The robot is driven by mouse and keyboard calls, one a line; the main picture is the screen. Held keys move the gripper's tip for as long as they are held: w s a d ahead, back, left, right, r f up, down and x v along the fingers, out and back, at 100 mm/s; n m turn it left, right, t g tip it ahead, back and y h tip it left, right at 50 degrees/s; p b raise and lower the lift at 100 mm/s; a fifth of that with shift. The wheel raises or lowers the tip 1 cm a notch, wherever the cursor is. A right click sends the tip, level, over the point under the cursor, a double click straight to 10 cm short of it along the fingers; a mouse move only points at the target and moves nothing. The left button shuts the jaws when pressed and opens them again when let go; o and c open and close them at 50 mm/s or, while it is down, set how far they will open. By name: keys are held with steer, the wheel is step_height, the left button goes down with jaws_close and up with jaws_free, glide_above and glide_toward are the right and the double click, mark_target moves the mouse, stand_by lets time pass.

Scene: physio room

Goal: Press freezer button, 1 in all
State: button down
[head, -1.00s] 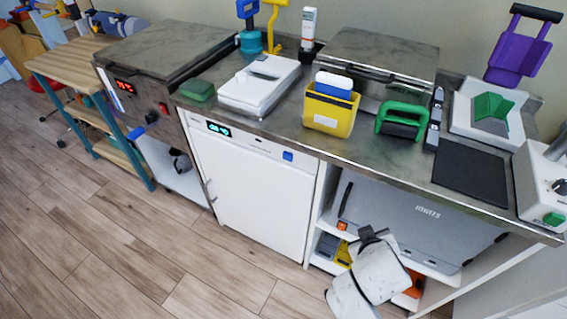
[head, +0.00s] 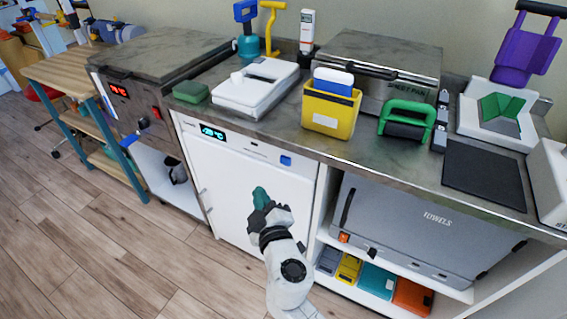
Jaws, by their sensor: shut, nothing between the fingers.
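The white freezer (head: 230,178) stands under the metal counter, with a lit display (head: 213,132) at the left of its top panel. A blue square button (head: 285,160) sits at the right end of that panel. My gripper (head: 260,195) is in front of the freezer door, below and a little left of the blue button. Its fingers look closed with nothing in them. It covers part of the lower door. The blue button is in plain view and my gripper is apart from it.
On the counter (head: 375,160) stand a yellow bin (head: 330,115), a green-handled tool (head: 407,118) and a white device (head: 256,88). To the right of the freezer are a grey towel cabinet (head: 428,226) and a shelf with coloured boxes (head: 376,280). Wooden floor (head: 120,250) is clear at left.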

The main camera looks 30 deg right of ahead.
mark_target(285, 161)
steer(key=shift+w+d+p, duration=0.2)
steer(key=shift+w+d, duration=0.65)
steer(key=shift+d, duration=0.35)
steer(key=shift+w+d+p, duration=0.15)
steer(key=shift+w+d, duration=0.75)
steer(key=shift+d, duration=0.3)
steer(key=shift+w+d+p, duration=0.2)
steer(key=shift+w+d, duration=0.65)
steer(key=shift+d, duration=0.35)
steer(key=shift+w+d, duration=0.1)
steer(key=shift+d, duration=0.05)
steer(key=shift+w+d, duration=0.15)
steer(key=shift+d, duration=0.05)
steer(key=shift+w+d, duration=0.25)
steer(key=shift+d, duration=0.1)
stand_by(0.5)
steer(key=shift+s+a, duration=0.55)
steer(key=shift+a, duration=0.1)
stand_by(0.3)
